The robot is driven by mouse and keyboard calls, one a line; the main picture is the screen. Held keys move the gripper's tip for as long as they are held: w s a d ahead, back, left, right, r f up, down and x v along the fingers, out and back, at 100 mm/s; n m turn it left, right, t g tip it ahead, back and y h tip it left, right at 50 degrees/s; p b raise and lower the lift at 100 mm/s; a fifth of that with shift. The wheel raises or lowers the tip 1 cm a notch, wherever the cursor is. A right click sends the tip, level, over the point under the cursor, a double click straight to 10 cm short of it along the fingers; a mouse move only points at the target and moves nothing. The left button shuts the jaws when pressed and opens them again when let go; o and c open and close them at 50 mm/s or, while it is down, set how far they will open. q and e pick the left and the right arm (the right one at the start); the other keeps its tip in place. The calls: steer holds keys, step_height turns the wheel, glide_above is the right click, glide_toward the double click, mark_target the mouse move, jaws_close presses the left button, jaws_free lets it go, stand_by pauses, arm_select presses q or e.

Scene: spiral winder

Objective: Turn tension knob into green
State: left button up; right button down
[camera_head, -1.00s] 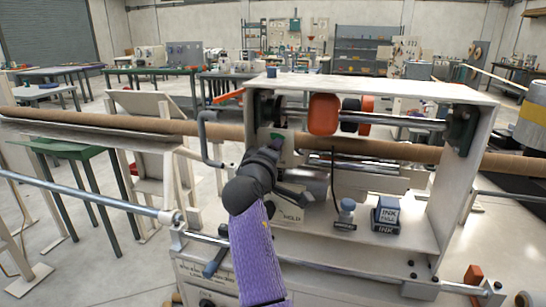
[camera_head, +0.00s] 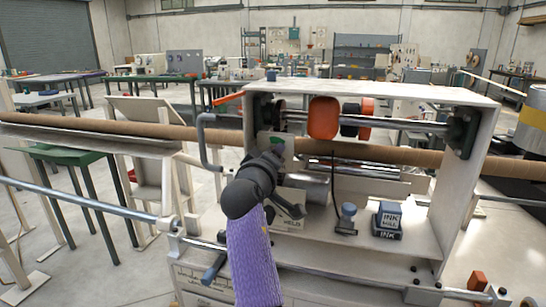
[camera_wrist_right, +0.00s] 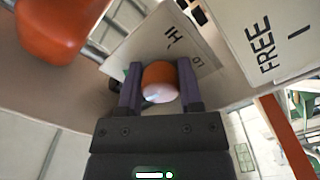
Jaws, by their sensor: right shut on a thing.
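The tension knob (camera_wrist_right: 160,82) is orange with a pale end face. In the right wrist view it sits between the two purple fingers of my right gripper (camera_wrist_right: 159,88), which is shut on it. Behind it is a white plate (camera_wrist_right: 133,48) lettered "HI" and "LO". In the head view my right gripper (camera_head: 277,154) reaches up to this plate at the left end of the winder frame. A green patch (camera_head: 278,142) shows there by the fingertips. The knob is hidden by my gripper in the head view, and its pointer cannot be made out. My left gripper is out of view.
A large orange roller (camera_head: 323,117) hangs right of the plate. A long brown tube (camera_head: 395,157) runs through the white frame (camera_head: 465,180). An ink box (camera_head: 387,220) and a small bottle (camera_head: 347,218) stand on the shelf. A white panel marked "FREE" (camera_wrist_right: 260,50) is close to my right gripper.

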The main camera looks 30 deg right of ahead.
steer(key=shift+c, duration=1.8)
jaws_free()
steer(key=shift+f, duration=0.15)
steer(key=shift+o, duration=0.5)
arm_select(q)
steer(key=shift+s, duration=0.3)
arm_select(e)
steer(key=shift+s+a, duration=0.1)
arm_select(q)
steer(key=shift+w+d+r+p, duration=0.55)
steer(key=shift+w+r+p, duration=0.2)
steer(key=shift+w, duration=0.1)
arm_select(e)
steer(key=v, duration=0.9)
steer(key=shift+s+a, duration=0.2)
steer(key=shift+s, duration=0.05)
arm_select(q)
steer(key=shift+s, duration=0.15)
